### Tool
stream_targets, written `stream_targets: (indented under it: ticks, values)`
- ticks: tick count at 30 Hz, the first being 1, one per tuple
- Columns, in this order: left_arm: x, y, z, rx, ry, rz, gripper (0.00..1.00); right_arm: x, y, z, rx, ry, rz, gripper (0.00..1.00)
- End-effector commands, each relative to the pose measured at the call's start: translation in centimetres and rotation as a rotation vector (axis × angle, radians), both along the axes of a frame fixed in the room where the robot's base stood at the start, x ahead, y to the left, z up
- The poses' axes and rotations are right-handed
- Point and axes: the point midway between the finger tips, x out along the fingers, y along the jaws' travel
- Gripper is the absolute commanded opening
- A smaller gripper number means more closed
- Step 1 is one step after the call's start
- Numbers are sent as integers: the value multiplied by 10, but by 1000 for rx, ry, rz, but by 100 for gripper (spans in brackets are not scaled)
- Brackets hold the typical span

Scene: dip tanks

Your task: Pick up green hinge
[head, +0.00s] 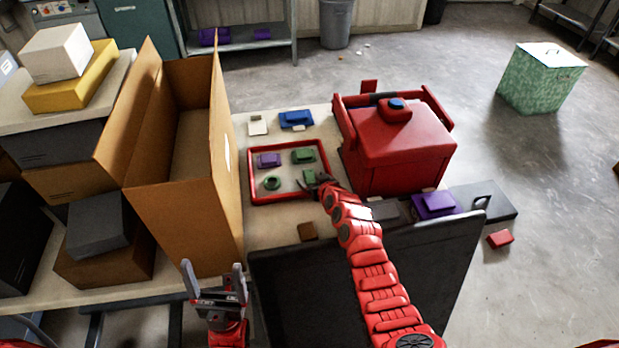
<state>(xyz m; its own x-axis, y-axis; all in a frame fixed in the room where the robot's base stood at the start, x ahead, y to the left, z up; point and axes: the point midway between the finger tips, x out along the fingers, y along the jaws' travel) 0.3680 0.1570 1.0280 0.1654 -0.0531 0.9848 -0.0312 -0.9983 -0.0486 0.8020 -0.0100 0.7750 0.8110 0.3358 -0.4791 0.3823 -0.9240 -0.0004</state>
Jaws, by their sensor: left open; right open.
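A red-rimmed tray (252,172) lies on the table and holds several small parts. A green block-like part (303,156) lies at its back right. A small green piece (309,176) lies at its right side, partly hidden by my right gripper. A round green part (271,183) lies at the front left. I cannot tell for sure which one is the hinge. My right gripper (311,185) is open over the tray's front right corner, beside the small green piece. My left gripper (213,268) is open and empty, in front of the cardboard box.
A purple part (269,160) shares the tray. Blue (296,119) and white (258,125) parts lie behind it. A tall open cardboard box (185,215) stands left, and a big red container (402,150) stands right. A brown piece (308,231) lies in front.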

Motion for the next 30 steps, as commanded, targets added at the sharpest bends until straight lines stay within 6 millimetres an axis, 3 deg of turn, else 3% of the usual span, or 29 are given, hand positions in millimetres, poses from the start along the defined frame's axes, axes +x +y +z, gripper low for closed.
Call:
stream_targets:
  ticks: [11, 26, 30]
  values:
    - [0, 0, -1, 0, 0, 0, 89, 5, 2, -3, 0, 1, 0, 87]
    - [0, 0, -1, 0, 0, 0, 89, 5, 2, -3, 0, 1, 0, 0]
    - [0, 0, -1, 0, 0, 0, 89, 5, 2, -3, 0, 1, 0, 0]
